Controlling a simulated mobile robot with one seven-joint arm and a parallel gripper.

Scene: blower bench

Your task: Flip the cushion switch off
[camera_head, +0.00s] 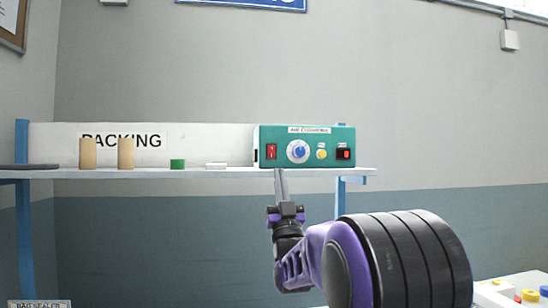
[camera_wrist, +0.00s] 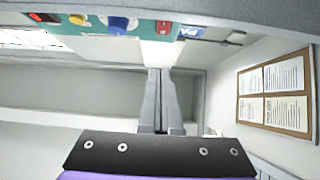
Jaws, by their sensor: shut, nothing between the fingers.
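A teal control box (camera_head: 306,137) with a small, hard-to-read label stands on the shelf. Its front has a red rocker switch (camera_head: 271,151) at the left, a blue knob (camera_head: 298,151), a yellow button (camera_head: 321,151) and a red-on-black switch (camera_head: 343,153) at the right. I cannot tell which position either switch is in. My gripper (camera_head: 280,172) is shut and empty, its tips at the shelf edge height, just below the left red switch. In the wrist view the shut fingers (camera_wrist: 159,73) point toward the box's underside, with the red switch (camera_wrist: 163,28) near, apart from the tips.
The shelf (camera_head: 120,174) holds two tan cylinders (camera_head: 102,153), a green roll (camera_head: 177,164), a small white item (camera_head: 216,165) and a dark flat pad (camera_head: 28,167). A blue post (camera_head: 340,195) stands at right. Coloured buttons (camera_head: 528,295) show lower right. The wall below the shelf looks clear.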

